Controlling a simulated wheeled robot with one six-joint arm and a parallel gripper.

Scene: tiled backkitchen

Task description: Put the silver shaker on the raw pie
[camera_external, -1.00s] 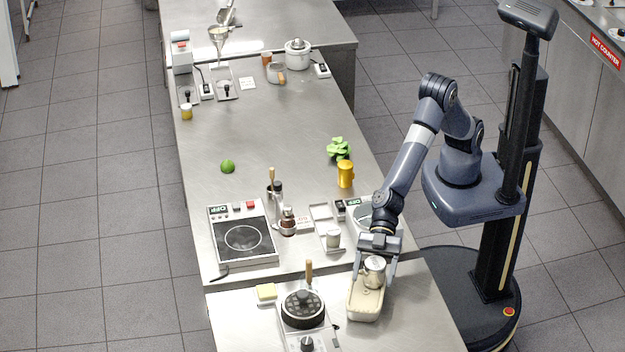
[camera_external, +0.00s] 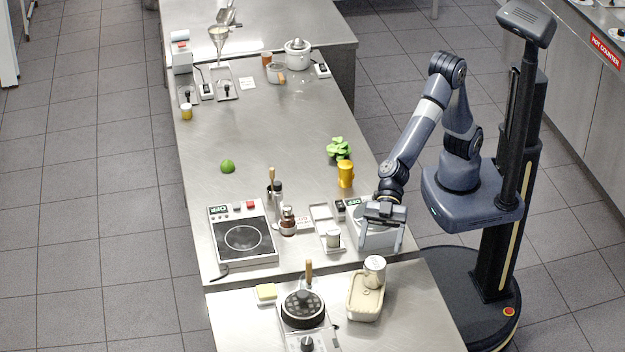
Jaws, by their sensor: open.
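The silver shaker (camera_external: 375,271) stands upright at the rear end of the raw pie (camera_external: 364,303), which is pale and in a rectangular dish on the near counter. The shaker's base overlaps the pie's far right part and seems to rest on it. My gripper (camera_external: 381,248) is open and empty. It hangs behind and above the shaker, apart from it, with its fingers spread and pointing down.
A burner with a black pan (camera_external: 303,309) and a butter piece (camera_external: 266,292) are left of the pie. Counter right of the pie is clear.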

